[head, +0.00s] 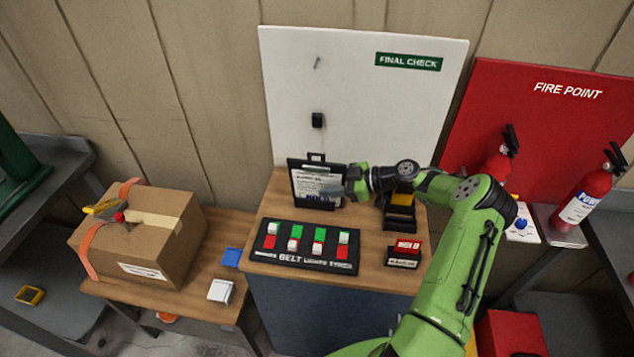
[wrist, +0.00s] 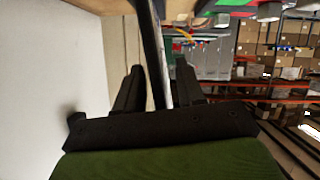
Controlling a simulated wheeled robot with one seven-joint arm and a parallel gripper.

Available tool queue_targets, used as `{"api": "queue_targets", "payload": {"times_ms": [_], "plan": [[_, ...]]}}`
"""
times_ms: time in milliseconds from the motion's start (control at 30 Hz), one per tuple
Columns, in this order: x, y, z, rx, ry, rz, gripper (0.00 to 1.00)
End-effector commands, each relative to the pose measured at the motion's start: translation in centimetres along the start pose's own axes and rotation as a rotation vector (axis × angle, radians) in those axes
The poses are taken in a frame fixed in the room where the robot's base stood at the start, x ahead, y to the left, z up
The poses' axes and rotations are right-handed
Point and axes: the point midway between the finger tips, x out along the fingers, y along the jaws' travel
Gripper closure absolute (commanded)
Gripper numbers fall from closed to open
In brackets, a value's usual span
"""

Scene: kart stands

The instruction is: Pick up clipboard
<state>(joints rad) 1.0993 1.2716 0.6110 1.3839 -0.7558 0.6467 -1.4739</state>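The clipboard (head: 296,172), black with a white printed sheet, stands upright at the back of the wooden bench top, in front of the white board. My gripper (head: 338,190) is at its right edge, and the fingers partly cover the sheet's right side. In the wrist view the clipboard (wrist: 154,50) shows edge-on between the two dark fingers of my gripper (wrist: 158,68). The fingers are spread, with a small gap visible on each side of the clipboard.
The belt lights switch panel (head: 305,246) lies in front of the clipboard. A black-and-yellow item (head: 400,212) and a red-and-black block (head: 404,252) stand to its right. A cardboard box (head: 140,235) is on the lower table at left.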

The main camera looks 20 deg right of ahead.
Motion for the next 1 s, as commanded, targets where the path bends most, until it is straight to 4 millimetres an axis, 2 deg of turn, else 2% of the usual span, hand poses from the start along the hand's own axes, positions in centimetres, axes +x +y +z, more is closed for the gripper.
{"api": "queue_targets", "payload": {"times_ms": [100,133,367,767,867,1000], "plan": [[0.0,0.0,0.1,0.0,0.0,0.0,0.62],[0.0,0.0,0.1,0.001,0.0,0.0,0.65],[-0.1,0.0,0.1,0.001,0.0,0.0,1.0],[-0.3,0.1,-0.4,-0.002,0.0,0.001,1.0],[-1.0,0.5,-2.1,-0.005,-0.001,0.002,1.0],[-2.4,1.1,-5.5,-0.006,-0.002,0.002,1.0]]}}
